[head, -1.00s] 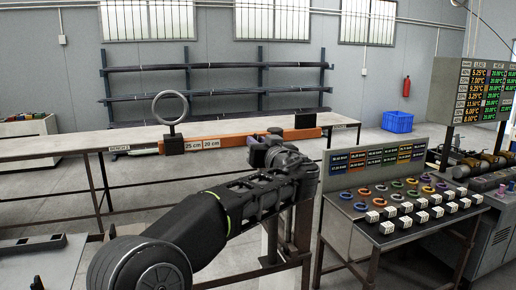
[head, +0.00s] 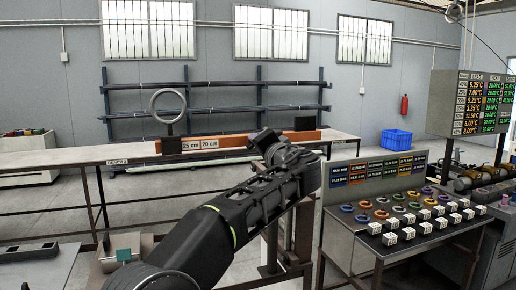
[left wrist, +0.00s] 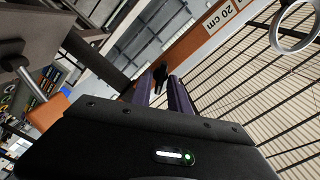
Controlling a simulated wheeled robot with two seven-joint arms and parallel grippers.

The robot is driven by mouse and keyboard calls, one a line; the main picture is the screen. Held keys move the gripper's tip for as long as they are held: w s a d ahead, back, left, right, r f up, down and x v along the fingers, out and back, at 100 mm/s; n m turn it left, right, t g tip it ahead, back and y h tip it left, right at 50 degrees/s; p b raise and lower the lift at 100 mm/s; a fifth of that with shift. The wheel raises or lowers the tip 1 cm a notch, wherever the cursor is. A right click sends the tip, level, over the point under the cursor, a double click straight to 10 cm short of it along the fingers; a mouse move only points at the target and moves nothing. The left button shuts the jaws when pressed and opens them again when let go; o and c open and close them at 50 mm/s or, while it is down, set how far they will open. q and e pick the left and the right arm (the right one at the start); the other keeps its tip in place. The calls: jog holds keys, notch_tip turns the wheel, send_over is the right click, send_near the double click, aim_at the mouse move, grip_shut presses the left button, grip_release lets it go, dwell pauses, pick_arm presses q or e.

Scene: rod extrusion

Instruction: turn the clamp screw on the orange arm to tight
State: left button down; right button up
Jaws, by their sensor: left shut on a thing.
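The orange arm (head: 230,143) is a long bar with "25 cm" and "20 cm" labels, lying level above the bench. A grey ring (head: 168,103) stands upright on a black post at its left end. My left gripper (head: 262,138) is at the bar's right half and hides part of it. In the left wrist view, the fingers of my left gripper (left wrist: 161,88) are close together around a small dark piece (left wrist: 160,73), seemingly the clamp screw. The "20 cm" label (left wrist: 222,16) is beyond it. The screw is hidden in the head view. My right gripper is out of view.
A console (head: 395,235) with several coloured rings and white blocks stands at the right, below a temperature display (head: 482,100). A blue crate (head: 397,139) is on the floor. Dark racks (head: 215,110) line the back wall.

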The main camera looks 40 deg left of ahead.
pick_arm(q)
jog(key=shift+f+m, duration=0.15)
jog(key=shift+m, duration=3.15)
jog(key=c, duration=1.5)
grip_release()
jog(key=shift+d, duration=0.1)
